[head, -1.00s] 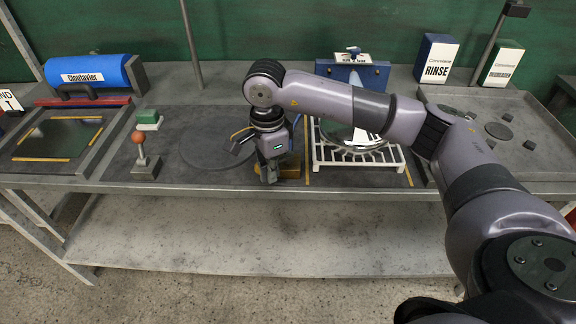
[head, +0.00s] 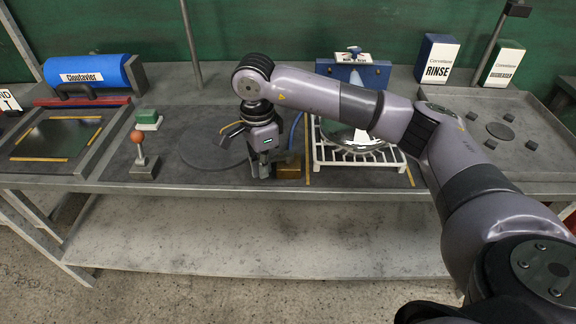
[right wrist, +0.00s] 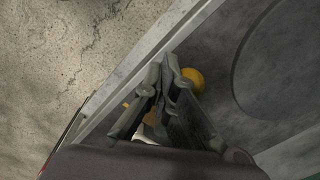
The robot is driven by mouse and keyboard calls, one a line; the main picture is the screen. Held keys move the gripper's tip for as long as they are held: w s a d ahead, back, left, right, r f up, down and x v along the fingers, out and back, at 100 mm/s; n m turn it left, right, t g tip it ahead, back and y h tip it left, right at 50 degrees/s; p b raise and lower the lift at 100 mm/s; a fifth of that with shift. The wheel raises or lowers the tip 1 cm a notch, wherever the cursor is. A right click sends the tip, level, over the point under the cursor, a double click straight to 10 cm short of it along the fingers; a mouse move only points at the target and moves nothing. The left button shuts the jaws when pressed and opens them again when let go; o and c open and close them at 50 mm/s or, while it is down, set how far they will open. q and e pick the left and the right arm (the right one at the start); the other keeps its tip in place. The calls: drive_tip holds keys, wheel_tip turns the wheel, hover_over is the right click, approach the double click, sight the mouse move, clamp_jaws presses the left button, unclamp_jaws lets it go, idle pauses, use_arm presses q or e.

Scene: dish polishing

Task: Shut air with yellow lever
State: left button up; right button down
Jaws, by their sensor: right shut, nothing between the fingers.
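A brass-yellow block (head: 289,165) sits near the front of the work table, just right of my right gripper (head: 261,171). A blue hose rises beside it. No lever arm can be made out there in the head view. In the right wrist view a round yellow knob (right wrist: 194,78) lies just right of the shut fingertips (right wrist: 170,68), partly behind a finger. I cannot tell whether they touch. A smaller yellow patch shows left of the fingers. My right gripper points down, shut and empty. My left gripper is out of view.
A white rack (head: 335,157) holding a round dish stands to the right. The table's front edge is close.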

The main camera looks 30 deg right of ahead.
drive_tip(key=shift+w, duration=0.15)
drive_tip(key=shift+w+a+b, duration=0.1)
drive_tip(key=shift+w+b, duration=0.2)
drive_tip(key=shift+w, duration=0.35)
drive_tip(key=shift+w, duration=0.65)
drive_tip(key=shift+s+a, duration=0.1)
drive_tip(key=shift+s, duration=0.05)
drive_tip(key=shift+s+a+b, duration=0.15)
drive_tip(key=shift+s+b, duration=0.15)
drive_tip(key=shift+s, duration=0.15)
drive_tip(key=shift+s+a+r+p, duration=0.2)
drive_tip(key=shift+a+r+p, duration=0.25)
drive_tip(key=shift+r, duration=0.3)
drive_tip(key=s+a+r+p, duration=0.2)
drive_tip(key=a+r+p, duration=0.1)
drive_tip(key=a+r, duration=0.1)
drive_tip(key=shift+s+a+r, duration=0.15)
drive_tip(key=shift+r, duration=0.65)
